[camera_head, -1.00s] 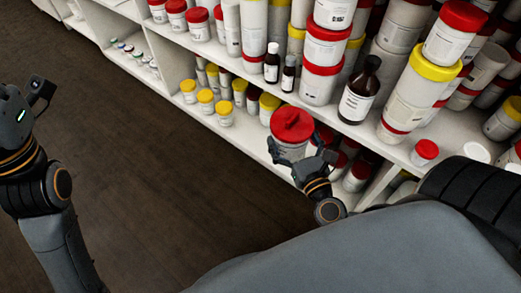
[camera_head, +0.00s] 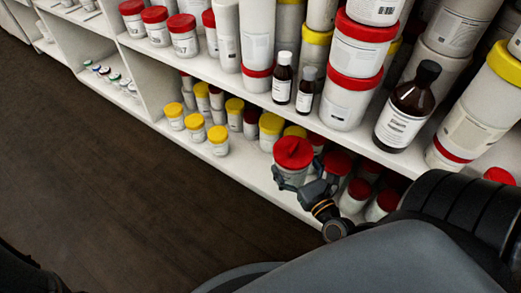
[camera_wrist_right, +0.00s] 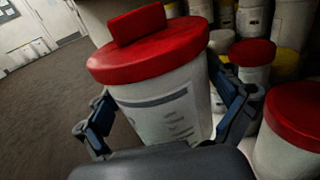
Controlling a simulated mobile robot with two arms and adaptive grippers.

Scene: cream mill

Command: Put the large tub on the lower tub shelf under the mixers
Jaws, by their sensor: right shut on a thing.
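A large white tub (camera_wrist_right: 165,112) with a red lid and a raised red piece on the lid stands between the fingers of my right gripper (camera_head: 304,186), which is shut on its sides. In the head view the tub (camera_head: 292,160) overlaps the front of the lower shelf (camera_head: 240,168), looking close to upright. Its base is hidden by the gripper, so I cannot tell whether it touches the shelf. My left gripper is not in view.
Red-lidded tubs (camera_wrist_right: 290,125) stand close to the right of the held tub. Yellow-lidded tubs (camera_head: 218,140) stand to its left on the lower shelf. Brown bottles (camera_head: 405,108) and stacked tubs crowd the upper shelf (camera_head: 250,92). Dark floor (camera_head: 100,190) is open in front.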

